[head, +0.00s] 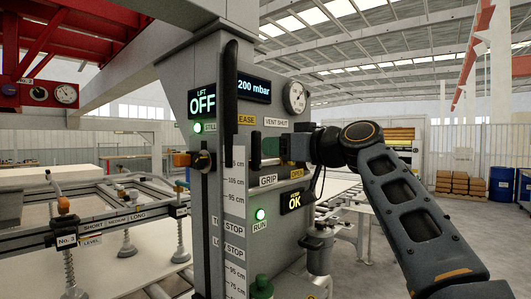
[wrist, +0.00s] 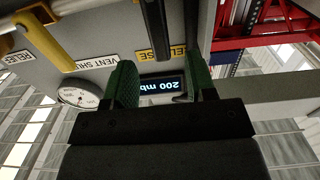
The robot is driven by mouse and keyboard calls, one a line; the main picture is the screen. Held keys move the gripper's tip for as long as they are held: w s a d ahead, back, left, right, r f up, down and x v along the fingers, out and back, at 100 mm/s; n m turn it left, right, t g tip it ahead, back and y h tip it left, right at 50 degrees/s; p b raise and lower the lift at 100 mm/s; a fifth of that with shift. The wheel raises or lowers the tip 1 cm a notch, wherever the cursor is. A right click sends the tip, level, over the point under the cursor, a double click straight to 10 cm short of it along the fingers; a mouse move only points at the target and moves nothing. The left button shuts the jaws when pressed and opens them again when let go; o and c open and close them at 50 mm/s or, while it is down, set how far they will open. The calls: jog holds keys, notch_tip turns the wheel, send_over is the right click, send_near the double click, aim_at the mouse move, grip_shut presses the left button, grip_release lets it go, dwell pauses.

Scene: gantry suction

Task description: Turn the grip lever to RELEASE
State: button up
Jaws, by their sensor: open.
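The grey control column (head: 215,200) stands in the middle of the head view. In the wrist view, my open gripper (wrist: 160,85) shows two green-padded fingers. A dark bar (wrist: 155,25), apparently the grip lever, lines up with the gap between them and overlaps the RELEASE label (wrist: 177,52). I cannot tell whether they touch.
A yellow lever (wrist: 45,40) is beside the VENT SHUT label (wrist: 90,63). The pressure display (head: 254,87) reads 200 mbar, and the lift display (head: 202,102) reads OFF. A suction frame (head: 110,225) fills the left.

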jog(key=b+v, duration=0.1)
jog(key=v, duration=0.7)
jog(key=shift+d, duration=0.2)
jog(key=shift+s, duration=0.15)
jog(key=w+d+f+m+g+h+p, duration=0.1)
jog(key=d+f+m+h, duration=0.15)
jog(key=f, duration=0.45)
jog(key=w+d+f+m+h+p, duration=0.2)
jog(key=f+m+h, duration=0.15)
jog(key=f, duration=0.45)
jog(key=w+d+f+m+g+h+p, duration=0.1)
jog(key=d+f+m+h, duration=0.2)
jog(key=f, duration=0.4)
jog(key=s+d+f+m+g+h+p, duration=0.2)
jog(key=s+f+m+g+h+p, duration=0.15)
jog(key=s+f+p, duration=0.45)
jog(key=s+d+f+n+g+h+p, duration=0.1)
jog(key=s+p, duration=0.4)
jog(key=s, duration=0.6)
notch_tip(320, 180, down, 2)
jog(key=shift+s+d+f+n+h, duration=0.25)
jog(key=shift+s+n+h, duration=0.1)
jog(key=shift+h, duration=0.2)
